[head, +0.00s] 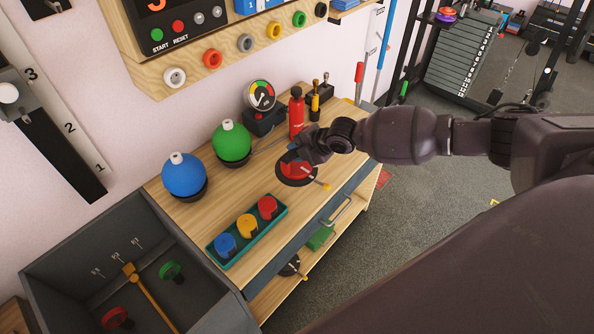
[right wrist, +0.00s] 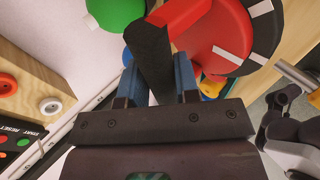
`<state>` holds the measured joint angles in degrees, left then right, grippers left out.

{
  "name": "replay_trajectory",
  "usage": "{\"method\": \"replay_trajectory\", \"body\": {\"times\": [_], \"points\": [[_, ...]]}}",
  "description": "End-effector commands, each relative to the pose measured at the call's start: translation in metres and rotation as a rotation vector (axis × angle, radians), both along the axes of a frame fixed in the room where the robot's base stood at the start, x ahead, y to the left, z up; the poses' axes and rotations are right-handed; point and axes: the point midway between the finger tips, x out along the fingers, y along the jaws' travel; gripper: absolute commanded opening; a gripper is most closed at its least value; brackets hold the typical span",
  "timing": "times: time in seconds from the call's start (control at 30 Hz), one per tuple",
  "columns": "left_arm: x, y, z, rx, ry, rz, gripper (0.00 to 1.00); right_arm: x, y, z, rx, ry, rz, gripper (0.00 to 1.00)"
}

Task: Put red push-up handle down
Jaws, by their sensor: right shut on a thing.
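My right gripper (head: 310,152) reaches in from the right over the wooden bench. In the right wrist view its two blue-padded fingers (right wrist: 155,85) are shut on the black grip (right wrist: 148,50) of the red push-up handle (right wrist: 218,38). The handle's red round part also shows in the head view (head: 292,171), low below the gripper near the bench's front edge. It lies over a black disc (right wrist: 268,28) with white marks. I cannot tell whether the handle rests on the disc or hangs just above it. My left gripper is in neither view.
On the bench (head: 222,190), green (head: 231,142) and blue (head: 184,176) balls stand left. A teal tray (head: 247,237) with blue, yellow and red pieces lies in front. A red bottle (head: 296,112) and a gauge (head: 262,96) stand behind. A grey bin (head: 68,240) adjoins the bench.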

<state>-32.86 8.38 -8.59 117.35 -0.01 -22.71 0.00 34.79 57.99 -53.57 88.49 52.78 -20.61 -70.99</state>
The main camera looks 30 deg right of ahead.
Motion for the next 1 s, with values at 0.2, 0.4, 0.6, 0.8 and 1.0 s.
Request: {"method": "replay_trajectory", "body": {"times": [0.2, 0.4, 0.6, 0.8, 1.0], "points": [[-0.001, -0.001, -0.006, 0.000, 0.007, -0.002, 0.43, 0.001, 0.000, -0.033, 0.003, -0.002, -0.002, 0.00], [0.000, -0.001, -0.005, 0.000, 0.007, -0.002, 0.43, 0.002, 0.001, -0.041, 0.003, -0.006, 0.001, 0.00], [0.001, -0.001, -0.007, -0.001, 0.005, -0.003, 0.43, 0.001, 0.000, -0.059, 0.001, -0.002, 0.000, 0.00], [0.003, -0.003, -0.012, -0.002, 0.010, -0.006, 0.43, 0.001, 0.000, -0.083, 0.001, -0.001, -0.001, 0.00], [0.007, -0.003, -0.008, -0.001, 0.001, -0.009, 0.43, 0.002, 0.000, -0.082, 0.001, -0.006, -0.001, 0.00]]}}
